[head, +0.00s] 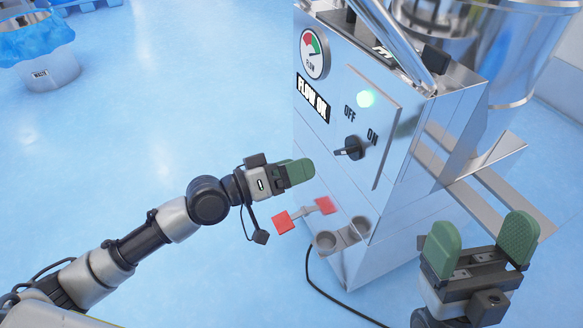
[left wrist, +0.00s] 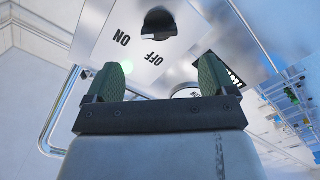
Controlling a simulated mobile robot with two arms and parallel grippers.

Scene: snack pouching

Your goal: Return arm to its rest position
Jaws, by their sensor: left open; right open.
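My left gripper (head: 299,172) is in front of the steel machine's front face, below and left of the black rotary knob (head: 351,148). It is apart from the knob. In the left wrist view my left gripper (left wrist: 157,76) shows its two green fingers spread, with nothing between them; the knob (left wrist: 159,22) lies beyond the fingertips, by the OFF and ON labels. My right gripper (head: 479,240) is at the lower right, its green fingers wide open, empty and pointing up.
The steel machine (head: 330,120) has a lit green lamp (head: 366,98), a FLOW gauge (head: 314,53) and a "FLOW OK" sign (head: 313,98). A waste bin (head: 50,70) stands far left. The blue floor (head: 170,120) between is clear.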

